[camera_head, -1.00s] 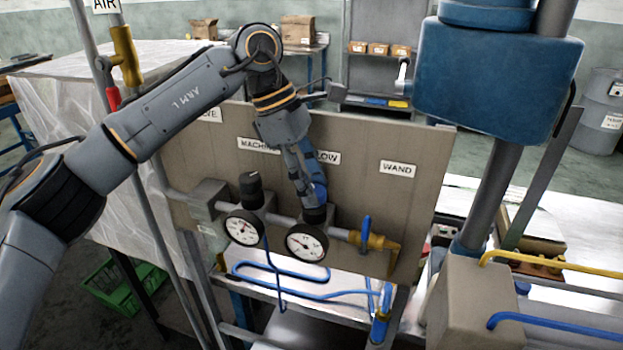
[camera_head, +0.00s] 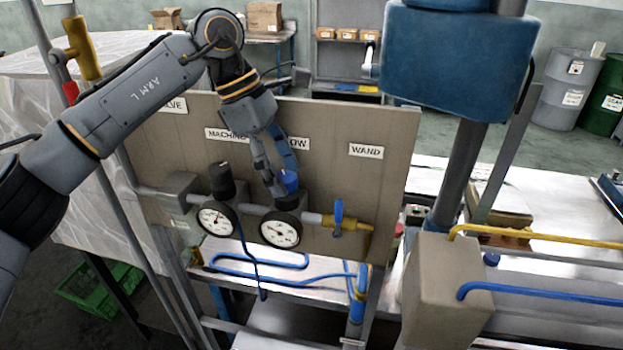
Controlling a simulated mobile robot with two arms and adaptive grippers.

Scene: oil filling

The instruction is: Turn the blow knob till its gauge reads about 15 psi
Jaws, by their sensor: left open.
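The blow knob (camera_head: 291,180) is blue and sits on the dark regulator above the right-hand gauge, below a partly hidden sign reading "OW". Its gauge (camera_head: 280,229) has a white round face and black rim; the needle is too small to read exactly. My left gripper (camera_head: 276,186) comes down from above on the knob's left and front side, its fingers open and partly covering the knob. I cannot tell whether the fingers touch it. My right gripper is not in view.
A second gauge (camera_head: 216,218) with a black knob (camera_head: 221,180) stands left on the same pipe. A blue-handled valve (camera_head: 339,217) is right, under the WAND sign (camera_head: 366,150). The panel (camera_head: 400,140) stands behind. Blue hoses (camera_head: 255,262) hang below.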

